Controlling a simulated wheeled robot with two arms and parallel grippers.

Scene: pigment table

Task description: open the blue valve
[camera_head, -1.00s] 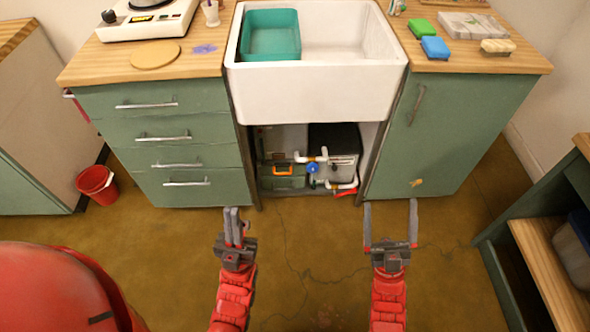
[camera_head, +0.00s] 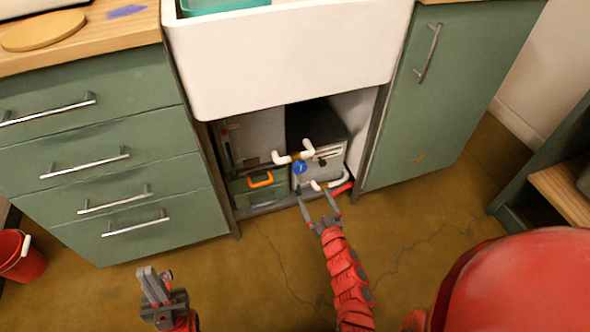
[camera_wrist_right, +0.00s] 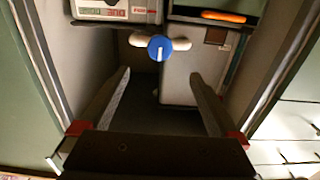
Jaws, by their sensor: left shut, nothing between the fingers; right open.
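The blue valve (camera_head: 299,168) is a small round blue handle on white piping (camera_head: 282,159) in the open space under the sink. In the right wrist view the blue valve (camera_wrist_right: 159,48) shows beyond the fingertips, centred between them, with a pale stripe on its face. My right gripper (camera_head: 317,195) is open and empty, in front of and slightly below the valve, apart from it. It shows in the wrist view (camera_wrist_right: 159,76) with both fingers spread. My left gripper (camera_head: 154,274) is shut and empty, low over the floor at left, far from the valve.
A red lever (camera_head: 341,188) sits on the lower pipe, right of the valve. A green case (camera_head: 250,195) with an orange handle stands left of it. Cabinet fronts (camera_head: 440,110) flank the opening; the white sink (camera_head: 285,65) overhangs it. A red bucket (camera_head: 22,258) stands far left.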

